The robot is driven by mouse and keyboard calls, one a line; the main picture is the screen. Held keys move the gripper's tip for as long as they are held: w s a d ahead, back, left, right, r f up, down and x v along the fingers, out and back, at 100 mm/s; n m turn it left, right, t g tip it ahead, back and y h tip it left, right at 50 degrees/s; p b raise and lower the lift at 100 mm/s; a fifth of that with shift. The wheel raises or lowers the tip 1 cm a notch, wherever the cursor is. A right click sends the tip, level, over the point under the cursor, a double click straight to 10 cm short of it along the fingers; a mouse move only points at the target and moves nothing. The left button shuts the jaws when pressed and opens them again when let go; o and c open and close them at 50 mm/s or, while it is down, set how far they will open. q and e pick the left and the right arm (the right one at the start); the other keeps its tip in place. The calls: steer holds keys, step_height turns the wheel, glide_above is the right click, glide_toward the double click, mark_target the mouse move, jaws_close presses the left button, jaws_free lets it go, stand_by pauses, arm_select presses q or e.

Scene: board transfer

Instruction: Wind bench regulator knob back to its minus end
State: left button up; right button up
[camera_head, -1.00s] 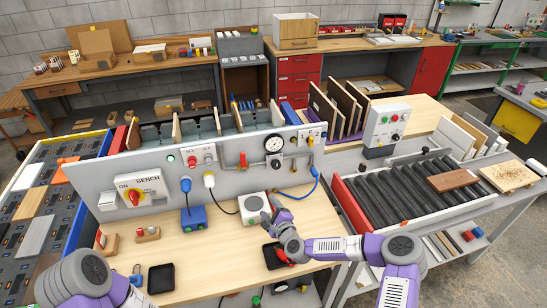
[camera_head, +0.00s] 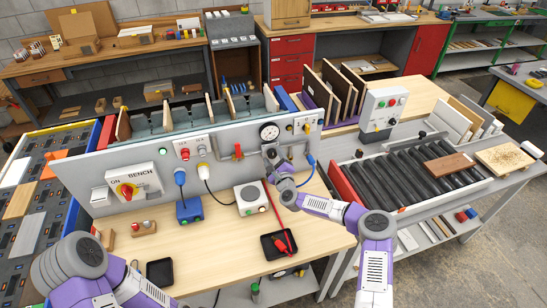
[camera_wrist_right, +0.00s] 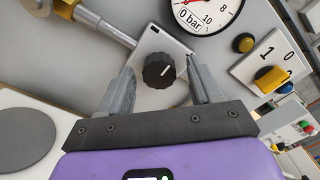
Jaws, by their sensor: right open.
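The regulator knob (camera_wrist_right: 158,70) is black and ribbed with a white pointer line, on a light plate on the bench panel. The gauge, marked "0 bar", also shows in the right wrist view (camera_wrist_right: 207,12). My left gripper is out of view; only its arm shows.
On the bench are a blue box (camera_head: 189,211), a white speaker-like box (camera_head: 251,198) and a black tray (camera_head: 270,247) with a red tool.

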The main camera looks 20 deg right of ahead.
steer(key=shift+w, duration=0.3)
steer(key=c, duration=1)
steer(key=shift+f+n+b, duration=0.15)
steer(key=shift+n+b, duration=0.45)
steer(key=shift+b, duration=0.2)
steer(key=shift+c, duration=0.2)
steer(key=n+b, duration=1.7)
steer(key=shift+a+n, duration=0.1)
steer(key=shift+n, duration=0.3)
steer(key=n+b, duration=0.2)
steer(key=shift+n, duration=0.4)
steer(key=n+b, duration=0.3)
steer(key=n, duration=0.2)
